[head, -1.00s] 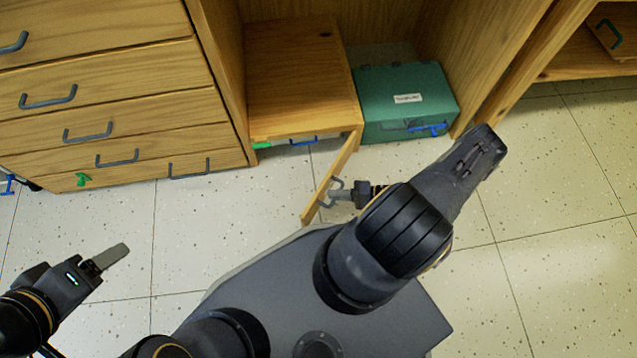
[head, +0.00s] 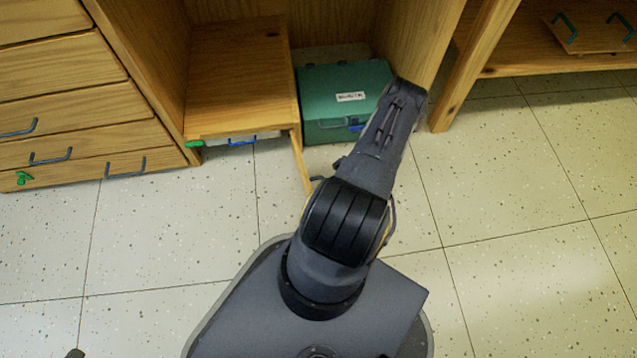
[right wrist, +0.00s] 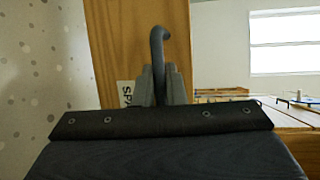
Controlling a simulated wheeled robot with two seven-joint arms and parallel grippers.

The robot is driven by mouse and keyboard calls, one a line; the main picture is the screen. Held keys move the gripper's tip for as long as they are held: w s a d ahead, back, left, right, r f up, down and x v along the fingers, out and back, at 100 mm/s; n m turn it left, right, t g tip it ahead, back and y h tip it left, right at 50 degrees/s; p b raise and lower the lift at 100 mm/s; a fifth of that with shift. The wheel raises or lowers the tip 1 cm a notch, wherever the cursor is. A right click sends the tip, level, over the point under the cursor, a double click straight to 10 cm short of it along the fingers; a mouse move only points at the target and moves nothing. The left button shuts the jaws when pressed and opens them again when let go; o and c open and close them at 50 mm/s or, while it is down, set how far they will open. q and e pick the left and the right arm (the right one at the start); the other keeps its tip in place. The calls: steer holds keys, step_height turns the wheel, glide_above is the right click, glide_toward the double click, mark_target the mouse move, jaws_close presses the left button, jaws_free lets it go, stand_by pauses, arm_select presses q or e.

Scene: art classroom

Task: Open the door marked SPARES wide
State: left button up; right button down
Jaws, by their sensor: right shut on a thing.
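The SPARES door (head: 301,165) is hinged at the right front edge of a low wooden cabinet (head: 240,75). It stands open, seen almost edge-on, pointing out toward my base. In the right wrist view the door (right wrist: 110,45) fills the middle left, with part of its white label (right wrist: 126,93) reading "SPA". My right gripper (right wrist: 160,88) is shut on the door's grey bar handle (right wrist: 158,45). In the head view my right arm hides most of that gripper. Only a small dark tip of what seems to be my left gripper (head: 75,353) shows at the bottom left edge.
A green labelled case (head: 345,90) stands right of the cabinet, close to the door. A blue handle (head: 240,142) and a green piece (head: 193,144) show under the cabinet's front edge. Drawers (head: 70,110) stand at left. The speckled floor (head: 520,190) at right is clear.

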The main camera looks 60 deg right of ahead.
arm_select(q)
steer(key=shift+s+d, duration=0.2)
steer(key=shift+d, duration=0.2)
arm_select(e)
steer(key=shift+s+d+n+g, duration=0.25)
steer(key=shift+d+n+g, duration=0.25)
steer(key=shift+d+g, duration=0.25)
steer(key=c, duration=1.5)
jaws_free()
steer(key=shift+d, duration=0.1)
steer(key=v, duration=0.7)
steer(key=shift+d, duration=0.35)
